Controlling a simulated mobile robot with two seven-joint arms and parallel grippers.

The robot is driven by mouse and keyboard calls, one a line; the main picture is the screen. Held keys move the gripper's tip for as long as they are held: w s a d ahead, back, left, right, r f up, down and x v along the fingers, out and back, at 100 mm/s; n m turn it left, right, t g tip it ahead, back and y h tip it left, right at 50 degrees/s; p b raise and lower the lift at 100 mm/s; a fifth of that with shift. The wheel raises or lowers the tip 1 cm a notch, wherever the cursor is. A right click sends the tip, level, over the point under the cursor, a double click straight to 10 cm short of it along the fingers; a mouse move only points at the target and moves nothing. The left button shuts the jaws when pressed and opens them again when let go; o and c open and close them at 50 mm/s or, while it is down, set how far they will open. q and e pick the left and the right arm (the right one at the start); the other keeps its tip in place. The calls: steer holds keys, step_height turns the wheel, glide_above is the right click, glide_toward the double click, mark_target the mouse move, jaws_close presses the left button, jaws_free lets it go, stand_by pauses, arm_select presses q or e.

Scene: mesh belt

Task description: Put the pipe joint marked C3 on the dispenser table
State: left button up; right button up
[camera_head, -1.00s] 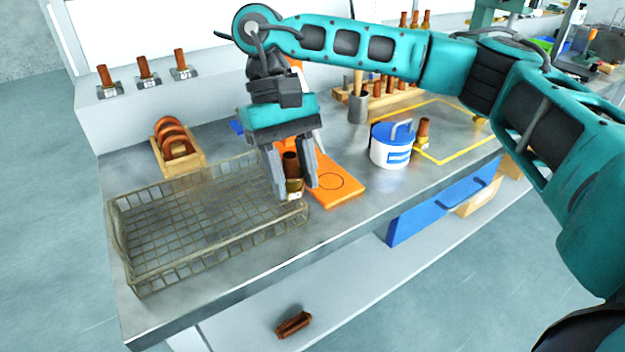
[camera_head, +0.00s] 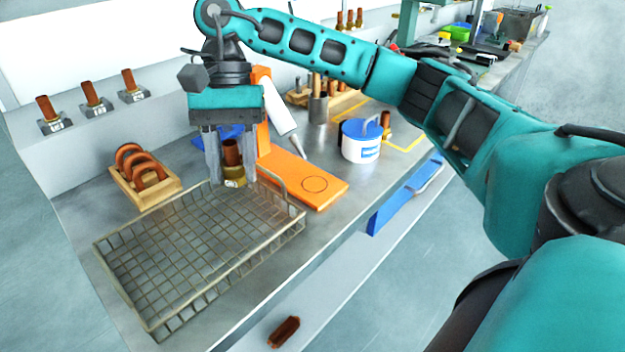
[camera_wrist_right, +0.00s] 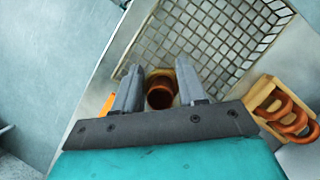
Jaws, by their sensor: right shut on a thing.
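My right gripper (camera_head: 231,172) is shut on a pipe joint (camera_head: 233,155), a copper-brown tube with a brass collar at its lower end. The joint is upright, near the back right of the wire basket and left of the orange dispenser plate. A small pale label shows on the collar, too small to read. In the right wrist view the joint (camera_wrist_right: 160,94) sits between the fingers (camera_wrist_right: 157,75). The orange dispenser table (camera_head: 330,194) has a circle marked on its flat plate, with a white nozzle (camera_head: 281,106) at its left. My left gripper is not in view.
The wire mesh basket (camera_head: 150,318) is empty. A wooden rack (camera_head: 150,199) with copper rings stands behind it. Several pipe joints sit on the back ledge (camera_head: 88,124). A white pot with a blue lid (camera_head: 361,151) stands right of the orange plate. A brown piece (camera_head: 284,331) lies low in front.

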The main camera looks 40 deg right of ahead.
steer(key=w+d+r+m+t+y+p, duration=0.15)
steer(key=d+r+m+t, duration=0.45)
steer(key=m, duration=0.7)
step_height(320, 180, up, 4)
steer(key=m+t+h+p, duration=0.2)
steer(key=m+h, duration=0.1)
steer(key=m, duration=0.9)
glide_above(305, 180)
steer(key=s, duration=0.2)
steer(key=f+b, duration=0.1)
steer(key=f, duration=0.4)
steer(key=f+b, duration=0.1)
steer(key=f, duration=0.3)
steer(key=f+b, duration=0.1)
steer(key=f, duration=0.4)
steer(key=shift+w+d+f, duration=0.2)
steer(key=shift+w+f, duration=0.05)
steer(key=shift+f, duration=2.35)
steer(key=shift+f+b, duration=0.1)
steer(key=shift+b, duration=0.2)
steer(key=o, duration=0.7)
steer(key=shift+f, duration=0.1)
steer(key=o, duration=0.5)
